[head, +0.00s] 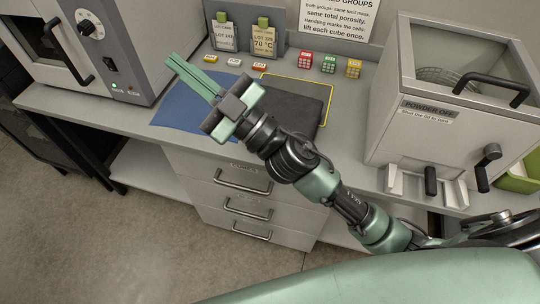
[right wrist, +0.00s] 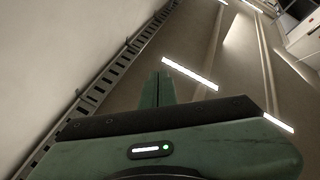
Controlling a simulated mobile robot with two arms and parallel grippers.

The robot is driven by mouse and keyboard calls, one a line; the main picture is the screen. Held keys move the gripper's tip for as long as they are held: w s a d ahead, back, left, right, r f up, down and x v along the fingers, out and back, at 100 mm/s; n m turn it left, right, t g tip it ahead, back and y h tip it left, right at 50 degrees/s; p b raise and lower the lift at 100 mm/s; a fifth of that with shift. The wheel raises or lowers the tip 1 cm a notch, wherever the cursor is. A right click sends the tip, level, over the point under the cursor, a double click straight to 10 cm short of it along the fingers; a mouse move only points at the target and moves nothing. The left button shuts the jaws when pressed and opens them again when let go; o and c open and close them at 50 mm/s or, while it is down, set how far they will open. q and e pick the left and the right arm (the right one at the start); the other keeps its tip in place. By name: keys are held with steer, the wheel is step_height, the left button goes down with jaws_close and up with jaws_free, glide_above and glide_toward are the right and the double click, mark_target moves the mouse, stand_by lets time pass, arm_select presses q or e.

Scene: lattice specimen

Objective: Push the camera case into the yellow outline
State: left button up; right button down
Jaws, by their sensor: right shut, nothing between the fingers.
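The camera case, a flat dark grey box (head: 308,108), lies on the counter in the head view, its left part hidden behind my right gripper and wrist. The yellow outline (head: 331,100) shows along the case's far and right sides. The case overlaps the outlined area; its left and near lines are hidden, so I cannot tell whether it lies fully inside. My right gripper (head: 174,62) is shut and empty, held above the counter left of the case, its fingers pointing to the far left. Its shut fingers also show in the right wrist view (right wrist: 157,90). My left gripper is not in view.
A blue mat (head: 174,112) lies left of the case. An oven (head: 105,60) stands at left, a grey powder box (head: 420,135) at right. Small coloured cubes (head: 328,65) and label stands (head: 268,42) line the back. A narrow strip right of the outline is clear.

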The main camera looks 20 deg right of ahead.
steer(key=s+a+f+n+g+y, duration=0.35)
steer(key=s+a+n+g, duration=0.75)
steer(key=n+g, duration=0.6)
step_height(320, 180, down, 10)
steer(key=d+n+g+h, duration=0.1)
steer(key=d+g+h, duration=0.15)
steer(key=h, duration=0.45)
steer(key=w+d+f+m+t+h, duration=0.1)
steer(key=w+d+f+h, duration=0.25)
steer(key=d, duration=0.35)
steer(key=w+d+f+m+t+h, duration=0.1)
steer(key=w+d+f+h, duration=0.1)
steer(key=d+h, duration=0.4)
steer(key=w+d+f+m+h, duration=0.2)
steer(key=w+d+f+h, duration=0.15)
steer(key=d, duration=0.45)
steer(key=w+f+p, duration=0.1)
steer(key=f, duration=0.2)
steer(key=d+f+p, duration=0.1)
steer(key=f+p, duration=0.1)
steer(key=f, duration=0.1)
steer(key=w+d+f+p, duration=0.1)
steer(key=f, duration=0.2)
steer(key=shift+w+d+f, duration=0.1)
steer(key=shift+w+f, duration=0.25)
steer(key=shift+f, duration=0.05)
